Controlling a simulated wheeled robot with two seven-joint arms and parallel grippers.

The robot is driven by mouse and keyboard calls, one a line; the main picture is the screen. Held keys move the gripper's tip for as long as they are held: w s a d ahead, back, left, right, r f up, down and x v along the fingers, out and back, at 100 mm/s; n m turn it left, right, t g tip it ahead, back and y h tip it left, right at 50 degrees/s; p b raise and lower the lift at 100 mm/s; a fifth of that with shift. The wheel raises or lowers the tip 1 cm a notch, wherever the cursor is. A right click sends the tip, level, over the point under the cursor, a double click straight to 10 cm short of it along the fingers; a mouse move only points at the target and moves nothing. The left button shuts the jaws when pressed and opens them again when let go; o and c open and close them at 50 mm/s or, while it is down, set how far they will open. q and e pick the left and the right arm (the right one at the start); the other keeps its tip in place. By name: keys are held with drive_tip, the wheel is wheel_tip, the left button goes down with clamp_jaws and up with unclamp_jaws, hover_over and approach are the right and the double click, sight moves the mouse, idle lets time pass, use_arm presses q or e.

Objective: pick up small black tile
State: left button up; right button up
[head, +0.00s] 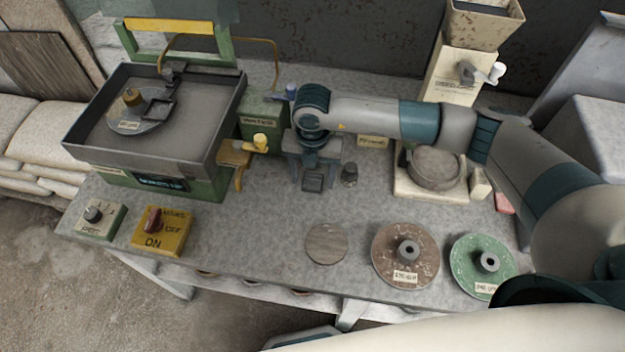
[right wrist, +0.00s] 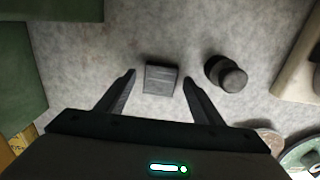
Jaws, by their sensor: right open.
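The small black tile (head: 313,180) lies on the grey bench, just below my right gripper in the head view. It also shows in the right wrist view (right wrist: 161,78) as a dark, nearly square block between the fingertips. My right gripper (head: 312,172) is open, with its fingers pointing down on either side of the tile. In the right wrist view the two fingers (right wrist: 160,77) stand apart from the tile, with a gap on each side. I cannot tell exactly how high the fingertips are above the bench. My left gripper is not in view.
A small dark knobbed weight (head: 349,175) stands right of the tile, close to the right finger. Brown (head: 390,270) and green (head: 462,262) discs lie front right; a round grey-brown disc (head: 326,244) lies front centre.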

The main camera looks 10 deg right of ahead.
sight(312, 179)
drive_tip(key=shift+c, duration=0.2)
drive_tip(key=c, duration=1.2)
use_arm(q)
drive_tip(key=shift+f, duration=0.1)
use_arm(e)
drive_tip(key=shift+r, duration=0.2)
